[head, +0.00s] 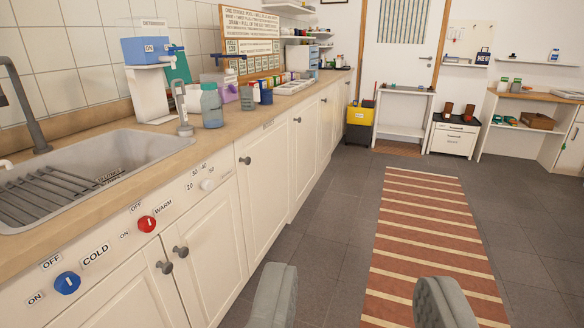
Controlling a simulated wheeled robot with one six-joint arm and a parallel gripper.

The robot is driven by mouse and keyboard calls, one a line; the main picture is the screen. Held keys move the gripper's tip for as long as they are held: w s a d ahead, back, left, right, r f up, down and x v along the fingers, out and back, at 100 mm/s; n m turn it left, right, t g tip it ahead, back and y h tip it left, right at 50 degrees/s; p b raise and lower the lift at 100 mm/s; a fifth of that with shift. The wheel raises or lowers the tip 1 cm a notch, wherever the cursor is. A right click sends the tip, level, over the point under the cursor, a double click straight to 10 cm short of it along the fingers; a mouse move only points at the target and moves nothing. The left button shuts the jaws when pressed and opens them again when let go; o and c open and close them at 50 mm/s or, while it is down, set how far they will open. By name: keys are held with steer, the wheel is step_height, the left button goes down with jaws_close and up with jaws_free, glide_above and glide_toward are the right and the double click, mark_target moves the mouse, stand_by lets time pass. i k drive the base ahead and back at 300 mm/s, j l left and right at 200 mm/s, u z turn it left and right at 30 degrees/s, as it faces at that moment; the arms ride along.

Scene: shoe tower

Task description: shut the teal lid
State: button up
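A teal panel (179,67), likely the lid, stands raised and slightly tilted on the counter at the upper left. It is partly hidden by a blue box on a white stand (148,95), and I cannot make out what it is attached to. My gripper (357,290) is open and empty, with its two grey fingers wide apart at the bottom of the view. It is over the floor, in front of the cabinets and far from the teal panel.
The counter (232,133) runs along the left, with a sink (95,165), a teal-grey bottle (211,105), a purple container (220,84) and several jars. A striped rug (425,225) lies on clear grey floor. A yellow-and-black bin (359,118) stands by the door.

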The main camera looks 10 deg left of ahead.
mark_target(181, 71)
steer(key=i+u, duration=0.35)
steer(key=i+l+u, duration=0.1)
steer(key=i+u, duration=0.25)
steer(key=i, duration=0.25)
steer(key=i+l+u, duration=0.2)
steer(key=i+u, duration=0.15)
steer(key=i+l+u, duration=0.2)
steer(key=i+l, duration=0.85)
